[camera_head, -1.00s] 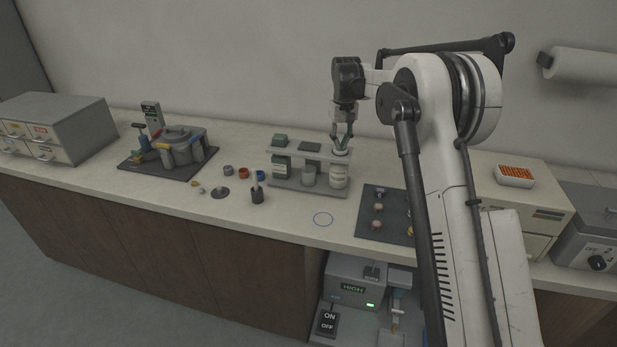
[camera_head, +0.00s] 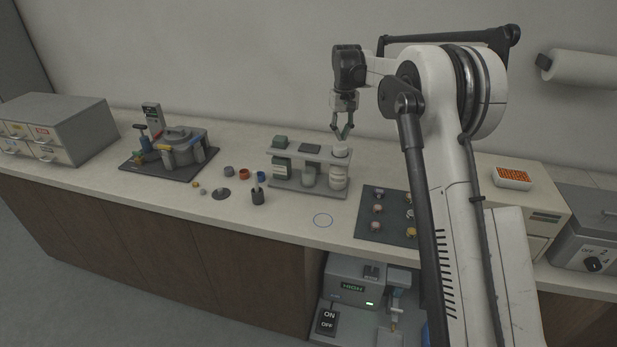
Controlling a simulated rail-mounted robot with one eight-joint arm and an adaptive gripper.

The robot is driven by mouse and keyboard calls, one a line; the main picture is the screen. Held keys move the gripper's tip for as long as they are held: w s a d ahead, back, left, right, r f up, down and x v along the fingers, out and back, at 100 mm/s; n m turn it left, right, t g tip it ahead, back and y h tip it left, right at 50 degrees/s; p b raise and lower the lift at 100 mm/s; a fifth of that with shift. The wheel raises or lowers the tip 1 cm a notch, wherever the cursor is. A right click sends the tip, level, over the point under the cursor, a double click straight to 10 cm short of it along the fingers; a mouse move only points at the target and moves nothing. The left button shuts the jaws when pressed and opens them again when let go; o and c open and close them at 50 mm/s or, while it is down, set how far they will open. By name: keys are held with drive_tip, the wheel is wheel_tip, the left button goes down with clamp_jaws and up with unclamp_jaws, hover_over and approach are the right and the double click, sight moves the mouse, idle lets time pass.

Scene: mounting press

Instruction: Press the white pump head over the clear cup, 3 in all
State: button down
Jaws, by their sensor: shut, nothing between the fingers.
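A grey rack (camera_head: 300,192) stands near the middle of the bench and holds three dispensers. The right one has a round white pump head (camera_head: 341,151) on top and a white labelled bottle (camera_head: 337,182) below. The middle one has a dark square top (camera_head: 310,148) and a pale cup-like body (camera_head: 308,175) below. Any clear cup is too small to make out surely. My gripper (camera_head: 342,137) is shut and empty, pointing down just above the white pump head, apart from it.
A dark mat with small round pieces (camera_head: 372,227) lies right of the rack. Small cups and a dark pot (camera_head: 258,197) stand left, before a grey machine (camera_head: 178,147). Drawers (camera_head: 55,125) are far left.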

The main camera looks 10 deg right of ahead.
sight(341, 146)
drive_tip(key=shift+f, duration=0.2)
idle(0.5)
drive_tip(key=shift+f+b, duration=1.3)
drive_tip(key=shift+f, duration=0.7)
drive_tip(key=shift+r, duration=0.15)
drive_tip(key=shift+r+p, duration=1)
drive_tip(key=shift+r, duration=1.05)
drive_tip(key=shift+f, duration=0.15)
drive_tip(key=shift+f+b, duration=1.25)
drive_tip(key=shift+f, duration=0.75)
drive_tip(key=shift+r, duration=0.2)
drive_tip(key=shift+r+p, duration=1)
drive_tip(key=shift+r, duration=0.9)
